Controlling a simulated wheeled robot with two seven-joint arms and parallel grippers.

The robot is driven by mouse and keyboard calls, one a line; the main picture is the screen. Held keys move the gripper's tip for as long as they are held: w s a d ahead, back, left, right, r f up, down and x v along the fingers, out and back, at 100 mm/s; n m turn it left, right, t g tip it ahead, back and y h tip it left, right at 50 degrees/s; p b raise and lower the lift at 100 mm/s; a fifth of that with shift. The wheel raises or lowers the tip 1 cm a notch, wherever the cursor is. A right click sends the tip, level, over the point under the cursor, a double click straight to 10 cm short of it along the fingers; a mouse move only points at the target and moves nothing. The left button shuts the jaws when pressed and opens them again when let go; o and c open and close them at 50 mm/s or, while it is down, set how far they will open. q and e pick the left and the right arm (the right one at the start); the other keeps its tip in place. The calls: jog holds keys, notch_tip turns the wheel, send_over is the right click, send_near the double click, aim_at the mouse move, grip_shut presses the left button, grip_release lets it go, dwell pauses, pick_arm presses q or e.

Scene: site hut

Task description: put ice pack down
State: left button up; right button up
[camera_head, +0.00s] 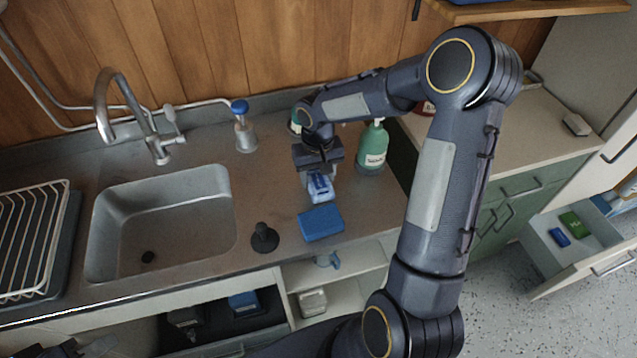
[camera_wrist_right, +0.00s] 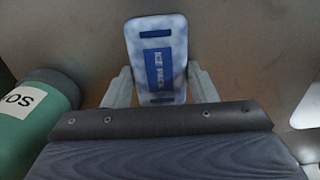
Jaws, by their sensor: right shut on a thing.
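The ice pack (camera_wrist_right: 156,40) is a pale blue-white slab with a dark blue label. It sits between the two fingers of my right gripper (camera_wrist_right: 160,88) in the right wrist view. In the head view my right gripper (camera_head: 318,172) points down over the steel counter (camera_head: 200,155), and the ice pack (camera_head: 321,196) shows below it. I cannot tell whether the pack touches the counter. At the lower left edge of the head view a dark part of my left arm shows, but its fingers do not.
A blue sponge-like block (camera_head: 321,223) lies just in front of the ice pack. A black plunger-shaped stopper (camera_head: 264,237) is left of it, and a green bottle (camera_head: 372,150) stands right. The sink (camera_head: 165,220) is further left. An open drawer (camera_head: 568,245) is at right.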

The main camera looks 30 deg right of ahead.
aim_at(318, 180)
jog(key=shift+r, duration=0.1)
jog(key=shift+c, duration=0.4)
jog(key=shift+w+r, duration=0.1)
jog(key=shift+r, duration=0.35)
notch_tip(318, 180, up, 2)
jog(key=shift+r, duration=0.25)
jog(key=s+a+r+b, duration=0.3)
jog(key=s+r, duration=0.6)
jog(key=s, duration=0.5)
jog(key=shift+a+r, duration=0.2)
